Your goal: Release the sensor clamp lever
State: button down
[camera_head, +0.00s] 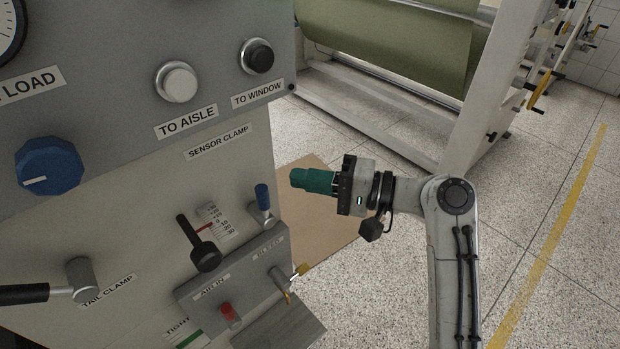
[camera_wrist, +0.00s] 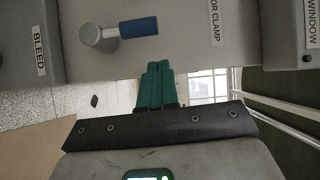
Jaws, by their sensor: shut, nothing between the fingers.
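The lever under the "SENSOR CLAMP" label (camera_head: 218,142) has a blue grip (camera_head: 262,196) on a round metal pivot and points up toward the label. In the wrist view the same blue grip (camera_wrist: 139,27) lies sideways, with its pivot (camera_wrist: 97,38) to its left. My gripper (camera_head: 297,179) is at the right of the panel, to the right of and slightly above the blue grip in the head view. Its green fingers are together and empty. In the wrist view the fingertips (camera_wrist: 158,68) sit below the grip, with a visible gap between them.
A black lever (camera_head: 205,254) with a scale stands left of the blue one. The block below carries a red knob (camera_head: 229,313) and a brass bleed valve (camera_head: 287,283). A tail clamp lever (camera_head: 80,280) juts at lower left. Open floor lies to the right.

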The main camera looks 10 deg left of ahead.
jog(key=d+b, duration=0.1)
jog(key=d, duration=0.9)
jog(key=shift+s, duration=0.25)
jog(key=shift+d, duration=0.1)
jog(key=s+d+f+m+t+h+p, duration=0.1)
jog(key=s+d+f+h, duration=0.35)
jog(key=f, duration=0.55)
jog(key=s+d+f+t+h+p, duration=0.1)
jog(key=s+d+f+h, duration=0.4)
jog(key=f, duration=0.6)
jog(key=s+d+f+g+h, duration=0.1)
jog(key=s+d+h, duration=0.3)
jog(key=s+d, duration=0.4)
jog(key=s+d+f+n+g+h, duration=0.1)
jog(key=s+d+f+h, duration=0.3)
jog(key=s+d, duration=0.4)
jog(key=s, duration=0.6)
jog(key=shift+f+p, duration=0.2)
jog(key=shift+p, duration=0.2)
